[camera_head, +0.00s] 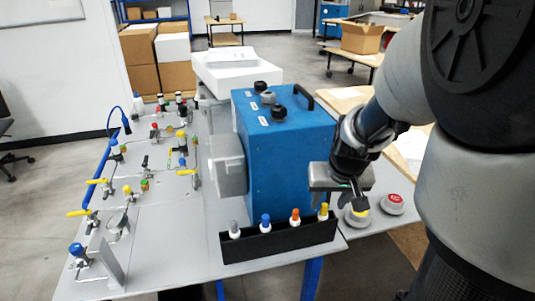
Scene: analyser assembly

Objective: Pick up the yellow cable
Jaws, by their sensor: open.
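A black rack (280,243) stands at the front edge of the table and holds several upright plugs in a row. The one with the yellow top (323,211) is at the right end; I take it for the yellow cable's end, and no length of cable shows. To its left stand an orange-topped plug (295,215), a blue-topped one (265,222) and a grey one (234,229). My gripper (357,192) points down, just right of the yellow-topped plug and apart from it. It is open and appears empty; its fingertips are small and partly unclear.
A blue analyser box (283,150) stands behind the rack. A grey button with a yellow patch (357,214) and a red-topped button (392,203) sit right of the rack. Valves and fittings with yellow handles (80,212) cover the panel at left.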

